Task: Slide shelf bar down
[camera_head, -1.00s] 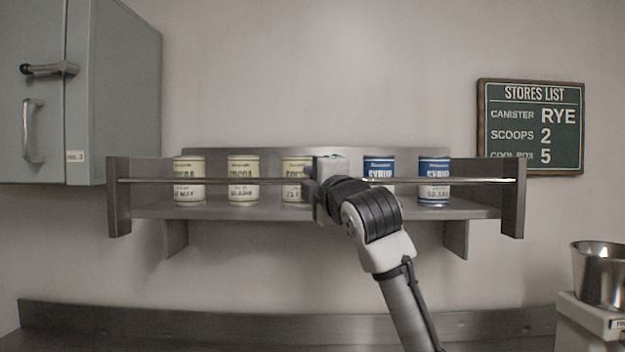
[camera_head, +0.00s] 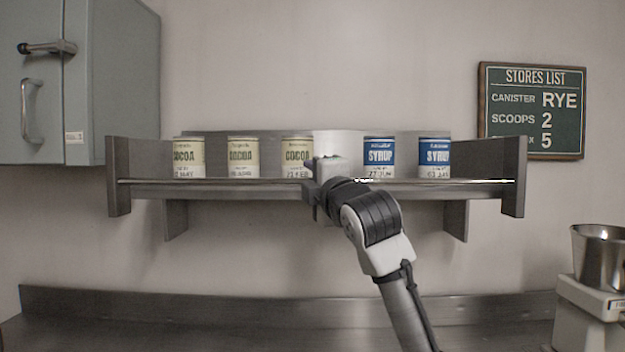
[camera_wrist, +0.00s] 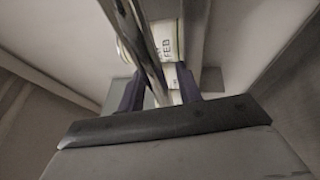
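The shelf bar (camera_head: 220,181) is a thin metal rod across the front of the wall shelf (camera_head: 117,180), running level between its two end panels. It sits low, just above the shelf board and in front of the bottoms of the cans. My gripper (camera_head: 308,178) is at the middle of the bar, with one finger above and one below it. In the wrist view the bar (camera_wrist: 145,50) passes between the two dark fingers (camera_wrist: 155,88). They stand apart with gaps visible beside the bar; contact is hard to tell. My gripper hides part of the bar's middle.
Cocoa cans (camera_head: 243,158) stand left on the shelf and blue syrup cans (camera_head: 434,157) right. A white container (camera_head: 338,145) stands behind my gripper. A grey cabinet (camera_head: 110,80) hangs left, a stores list sign (camera_head: 532,110) right. A metal bowl (camera_head: 600,262) is at lower right.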

